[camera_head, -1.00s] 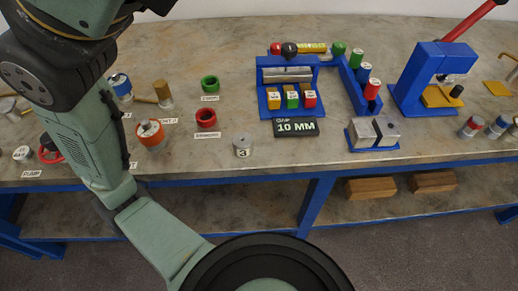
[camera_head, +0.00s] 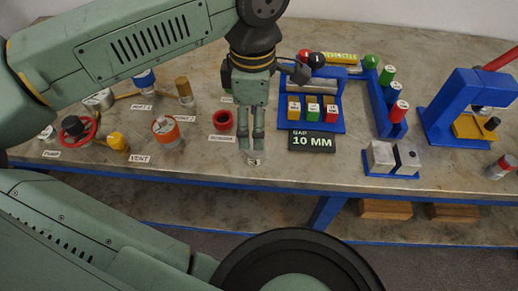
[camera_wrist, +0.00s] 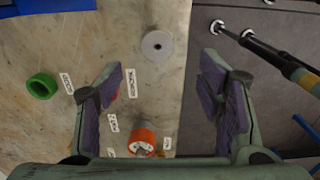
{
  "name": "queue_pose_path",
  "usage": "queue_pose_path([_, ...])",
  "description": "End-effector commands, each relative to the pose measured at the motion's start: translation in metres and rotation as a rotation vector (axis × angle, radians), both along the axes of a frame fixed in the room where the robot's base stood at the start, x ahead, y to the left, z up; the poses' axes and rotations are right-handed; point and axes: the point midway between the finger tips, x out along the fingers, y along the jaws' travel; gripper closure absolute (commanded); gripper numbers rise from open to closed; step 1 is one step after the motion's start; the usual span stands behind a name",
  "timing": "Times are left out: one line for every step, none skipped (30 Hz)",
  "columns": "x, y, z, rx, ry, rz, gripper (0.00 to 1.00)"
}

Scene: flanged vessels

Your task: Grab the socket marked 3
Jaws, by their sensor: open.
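The socket marked 3 (camera_head: 255,158) is a small grey cylinder near the front edge of the bench. In the head view only its lower part with the label shows below my gripper (camera_head: 251,142), which hides the rest. In the wrist view a grey disc with a central hole (camera_wrist: 157,45), which looks like this socket from above, lies beyond the fingertips and between their lines. My gripper (camera_wrist: 160,85) is open and empty, pointing down, with its purple pads wide apart. The height gap to the socket is hard to judge.
A red ring (camera_head: 222,120) stands close left of my gripper, and an orange-banded cylinder (camera_head: 166,130) farther left. The 10 MM gap sign (camera_head: 312,141) and blue fixture (camera_head: 341,122) are close on the right. The green ring (camera_wrist: 42,85) shows in the wrist view.

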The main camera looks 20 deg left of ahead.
Motion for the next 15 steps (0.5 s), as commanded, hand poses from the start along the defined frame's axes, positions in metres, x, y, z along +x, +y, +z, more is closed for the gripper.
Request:
queue_pose_path([0.000,0.000,-0.013,-0.002,-0.001,-0.001,0.39])
queue_pose_path([0.000,0.000,-0.018,-0.002,-0.001,-0.001,0.39])
queue_pose_path([0.000,-0.001,-0.026,-0.002,-0.002,-0.002,0.39])
queue_pose_path([0.000,-0.001,-0.031,-0.002,-0.001,-0.002,0.39])
queue_pose_path([0.000,-0.001,-0.036,-0.002,-0.001,-0.002,0.39])
queue_pose_path([0.000,-0.001,-0.041,-0.003,-0.002,-0.002,0.39])
queue_pose_path([0.000,-0.001,-0.043,-0.004,-0.002,-0.002,0.39])
queue_pose_path([0.000,-0.001,-0.045,-0.004,-0.002,-0.002,0.39])
queue_pose_path([0.001,-0.001,-0.047,-0.005,-0.002,-0.002,0.39])
queue_pose_path([0.001,-0.001,-0.048,-0.004,-0.003,-0.002,0.39])
queue_pose_path([0.001,-0.001,-0.050,-0.004,-0.003,-0.002,0.39])
queue_pose_path([0.001,-0.001,-0.053,-0.005,-0.002,-0.002,0.39])
queue_pose_path([0.001,-0.001,-0.056,-0.005,-0.002,-0.002,0.39])
queue_pose_path([0.002,0.000,-0.060,-0.005,-0.002,-0.002,0.39])
queue_pose_path([0.002,0.000,-0.066,-0.004,-0.003,-0.002,0.39])
